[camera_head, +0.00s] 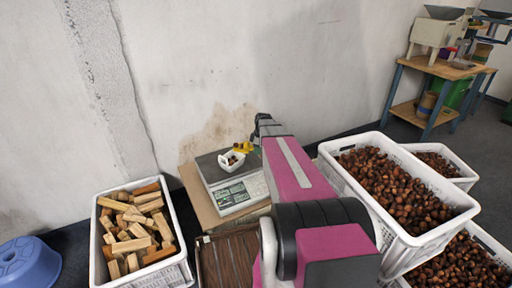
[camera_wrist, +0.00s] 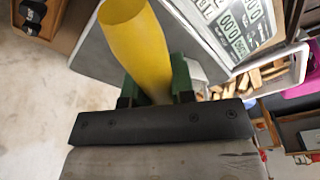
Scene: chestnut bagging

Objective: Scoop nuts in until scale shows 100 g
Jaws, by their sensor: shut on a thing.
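A yellow scoop (camera_head: 244,147) is over the far right side of a small white container (camera_head: 231,161), with a few brown nuts showing around it. The container is on the scale (camera_head: 239,191), whose reading is too small to tell in the head view. In the wrist view my gripper (camera_wrist: 155,85) is shut on the yellow scoop (camera_wrist: 135,38), its green-edged fingers on both sides of it. The scale display (camera_wrist: 232,30) shows turned and cut off there, with several zeros but no sure full reading. The scoop's bowl is out of sight in the wrist view.
A white crate (camera_head: 465,216) full of chestnuts stands at the right, with more nut crates beside it. A crate of wood blocks (camera_head: 183,270) is at the left, near a blue tub (camera_head: 28,262). The wall is close behind the scale. A workbench (camera_head: 440,67) stands back right.

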